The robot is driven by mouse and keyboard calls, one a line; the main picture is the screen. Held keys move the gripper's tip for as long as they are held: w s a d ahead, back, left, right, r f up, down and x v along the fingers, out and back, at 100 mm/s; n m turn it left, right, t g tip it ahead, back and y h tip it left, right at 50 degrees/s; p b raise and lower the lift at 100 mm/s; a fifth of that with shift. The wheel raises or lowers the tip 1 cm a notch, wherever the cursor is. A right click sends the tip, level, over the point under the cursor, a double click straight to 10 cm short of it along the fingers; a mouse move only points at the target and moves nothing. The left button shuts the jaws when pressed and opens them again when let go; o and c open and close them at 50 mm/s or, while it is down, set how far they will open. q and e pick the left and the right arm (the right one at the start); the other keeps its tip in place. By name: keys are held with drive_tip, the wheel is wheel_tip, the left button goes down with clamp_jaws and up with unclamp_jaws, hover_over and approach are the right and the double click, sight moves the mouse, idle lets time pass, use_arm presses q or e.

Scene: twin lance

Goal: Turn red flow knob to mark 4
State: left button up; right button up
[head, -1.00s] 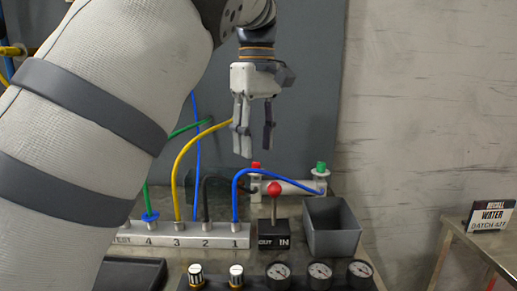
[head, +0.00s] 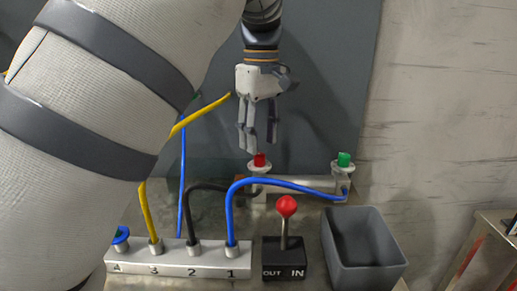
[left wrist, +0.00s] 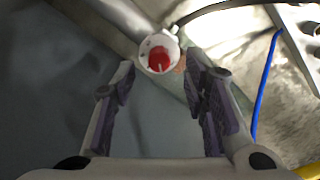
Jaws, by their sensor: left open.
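The red flow knob (head: 260,160) sits on a pale collar on the metal pipe at the back of the bench. In the left wrist view the red knob (left wrist: 159,59) lies ahead, between and beyond the fingertips, with a pale pointer line on it. The mark numbers around it are too small to read. My left gripper (head: 259,150) is open and empty, pointing down just above and behind the knob; it shows no contact. Its two fingers (left wrist: 160,88) stand apart in the wrist view. My right gripper is not in view.
A green knob (head: 344,159) is on the pipe's right end. In front stand a numbered hose block (head: 180,260) with blue, black and yellow hoses, a red-topped lever (head: 286,207) marked OUT and IN, and a grey bin (head: 365,250). A grey panel (head: 330,70) is behind.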

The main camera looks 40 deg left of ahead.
sight(260, 154)
use_arm(q)
drive_tip(key=shift+f, duration=1.9)
clamp_jaws()
